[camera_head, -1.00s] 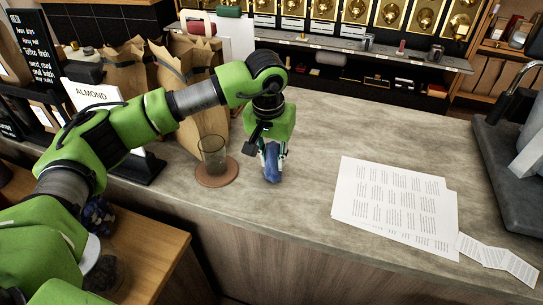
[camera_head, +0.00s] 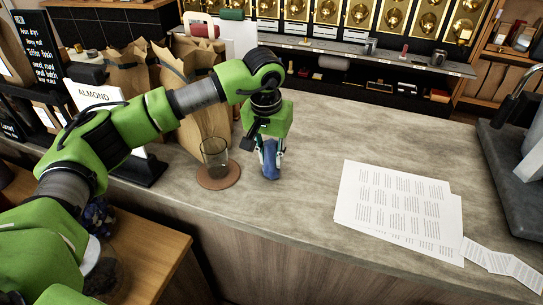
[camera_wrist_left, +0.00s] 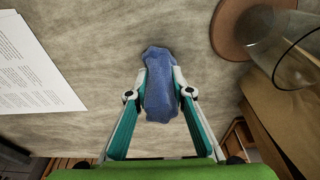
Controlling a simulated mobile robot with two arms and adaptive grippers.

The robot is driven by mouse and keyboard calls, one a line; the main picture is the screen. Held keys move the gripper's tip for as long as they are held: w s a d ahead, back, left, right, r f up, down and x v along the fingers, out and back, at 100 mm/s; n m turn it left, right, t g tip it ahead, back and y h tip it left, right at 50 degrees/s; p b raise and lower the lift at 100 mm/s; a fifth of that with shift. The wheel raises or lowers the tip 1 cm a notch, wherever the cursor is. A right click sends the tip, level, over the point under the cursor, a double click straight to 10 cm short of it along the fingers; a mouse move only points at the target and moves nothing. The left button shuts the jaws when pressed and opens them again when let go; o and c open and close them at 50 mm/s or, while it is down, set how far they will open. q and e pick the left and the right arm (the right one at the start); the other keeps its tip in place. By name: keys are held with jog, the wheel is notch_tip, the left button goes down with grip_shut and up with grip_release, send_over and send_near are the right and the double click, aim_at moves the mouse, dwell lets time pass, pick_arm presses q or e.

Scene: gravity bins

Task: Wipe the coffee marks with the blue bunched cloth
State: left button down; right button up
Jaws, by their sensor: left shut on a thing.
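My left gripper (camera_head: 270,152) points down over the counter (camera_head: 300,190), between the glass and the printed sheets. It is shut on the blue bunched cloth (camera_head: 269,163). In the left wrist view the cloth (camera_wrist_left: 161,84) sits between the two fingertips (camera_wrist_left: 160,90), against or just above the counter top; I cannot tell which. No coffee marks can be made out in either view; the cloth and gripper hide the patch beneath them. My right gripper does not show.
A clear glass (camera_head: 214,157) stands on a round brown coaster (camera_head: 218,182) just left of the gripper. Paper bags (camera_head: 190,90) and an ALMOND sign (camera_head: 97,93) stand further left. Printed sheets (camera_head: 400,205) lie to the right. The counter between cloth and sheets is clear.

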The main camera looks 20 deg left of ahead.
pick_arm(q)
jog(key=shift+s+d+f, duration=0.1)
jog(key=shift+s+d, duration=0.75)
jog(key=shift+s, duration=0.1)
jog(key=shift+w+a, duration=0.1)
jog(key=shift+w+a+b, duration=0.35)
jog(key=shift+w+a, duration=0.45)
jog(key=shift+w, duration=0.1)
jog(key=shift+d, duration=0.1)
jog(key=shift+s+d, duration=0.8)
jog(key=shift+s, duration=0.15)
